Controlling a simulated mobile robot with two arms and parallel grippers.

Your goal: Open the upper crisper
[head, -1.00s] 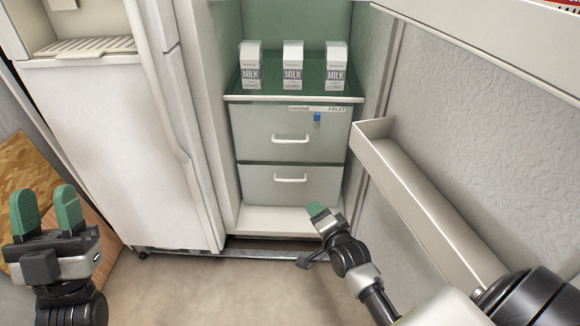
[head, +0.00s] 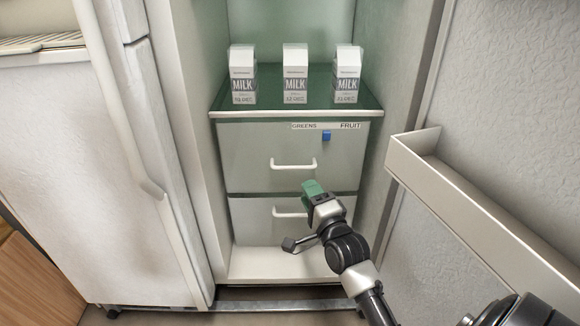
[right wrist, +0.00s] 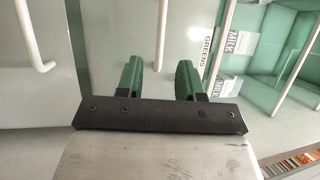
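The upper crisper (head: 248,168) is a pale drawer with a white bar handle (head: 293,166), under the green glass shelf in the open fridge. It looks shut. A lower crisper (head: 245,222) with its own handle (head: 288,213) sits beneath it. My right gripper (head: 312,188) is in front of the drawers, just below and right of the upper handle and apart from it. In the right wrist view, my right gripper (right wrist: 160,80) has its green fingers apart with nothing between them, and the upper handle (right wrist: 160,35) shows ahead. My left gripper is out of view.
Several milk cartons (head: 295,75) stand on the glass shelf (head: 285,113). A blue slider (head: 326,135) sits under the greens and fruit label. The open fridge door with its bin (head: 470,210) is close on the right. The freezer door (head: 90,180) stands at left.

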